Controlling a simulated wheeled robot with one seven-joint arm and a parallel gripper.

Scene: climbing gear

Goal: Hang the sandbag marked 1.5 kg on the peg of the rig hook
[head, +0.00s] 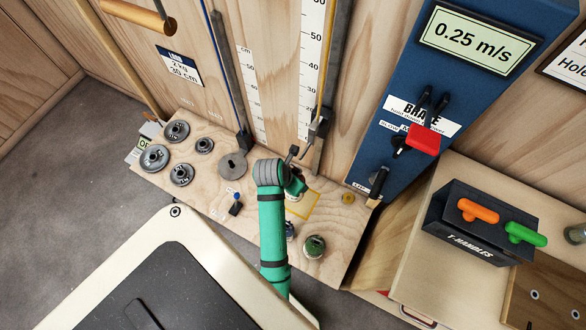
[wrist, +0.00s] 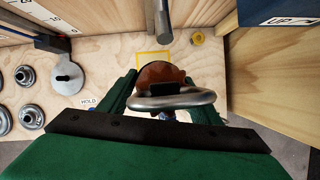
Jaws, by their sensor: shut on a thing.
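My gripper (head: 298,186) is at the end of my green arm, above the wooden board near the yellow square. In the wrist view its two green fingers (wrist: 166,88) are shut on a brown sandbag (wrist: 160,73) with a metal ring (wrist: 190,99) on top. The bag's marking cannot be read, and my gripper mostly hides it in the head view. The dark rig hook (head: 319,127) hangs on the rail, with a small peg (head: 293,151) just above my gripper. A grey rod (wrist: 162,20) shows ahead of the bag in the wrist view.
A round greenish bag (head: 314,246) sits on the board (head: 335,215), right of my arm. Several grey weights (head: 154,158) and a slotted disc (head: 233,165) lie left. The blue brake panel (head: 375,150) stands to the right. The yellow square (head: 305,207) is partly covered by my gripper.

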